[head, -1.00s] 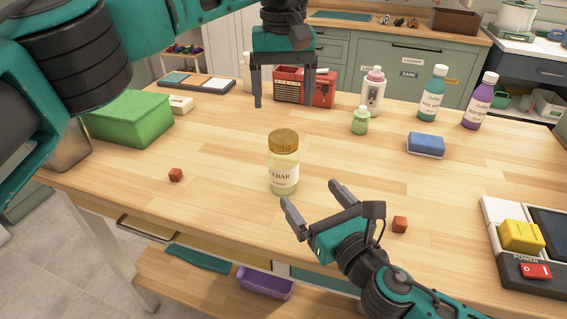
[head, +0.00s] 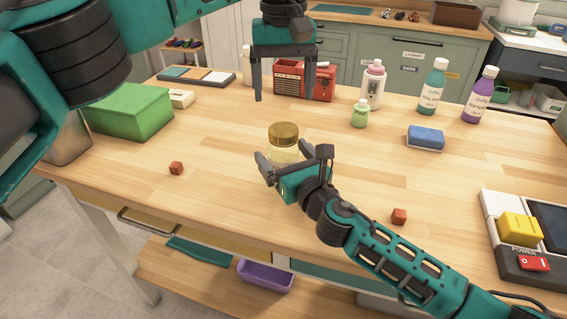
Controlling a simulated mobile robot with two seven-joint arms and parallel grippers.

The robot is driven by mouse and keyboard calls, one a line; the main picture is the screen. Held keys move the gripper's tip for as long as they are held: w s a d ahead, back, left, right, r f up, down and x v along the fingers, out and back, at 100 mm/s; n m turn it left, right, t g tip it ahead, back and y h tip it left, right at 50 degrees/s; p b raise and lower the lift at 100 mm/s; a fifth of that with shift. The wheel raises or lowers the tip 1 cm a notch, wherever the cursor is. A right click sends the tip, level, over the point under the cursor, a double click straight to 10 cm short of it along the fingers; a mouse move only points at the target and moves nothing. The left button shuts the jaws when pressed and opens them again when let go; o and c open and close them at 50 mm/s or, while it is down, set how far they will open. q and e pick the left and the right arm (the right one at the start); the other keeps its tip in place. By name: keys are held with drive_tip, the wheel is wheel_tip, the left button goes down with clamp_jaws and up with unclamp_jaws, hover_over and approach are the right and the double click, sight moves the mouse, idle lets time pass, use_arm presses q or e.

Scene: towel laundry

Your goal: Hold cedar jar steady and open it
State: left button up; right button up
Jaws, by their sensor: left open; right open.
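The cedar jar (head: 284,149) stands upright on the wooden table, its brown-gold lid (head: 284,133) on top. Its lower part and label are hidden behind my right gripper. My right gripper (head: 283,160) is open at the near side of the jar, its fingers spread to the left and right of the body below the lid. I cannot tell whether they touch it. My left gripper (head: 285,97) is open and empty, pointing down above and beyond the jar, in front of the red radio in the picture.
A green box (head: 130,112) stands at the left. The table around the jar is clear.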

sight(284, 129)
drive_tip(key=shift+c, duration=0.2)
drive_tip(key=c, duration=1.6)
use_arm(q)
drive_tip(key=shift+n, duration=0.4)
use_arm(e)
clamp_jaws()
use_arm(q)
drive_tip(key=n, duration=0.3)
drive_tip(key=shift+n, duration=0.3)
drive_tip(key=shift+f, duration=4)
drive_tip(key=shift+c, duration=0.4)
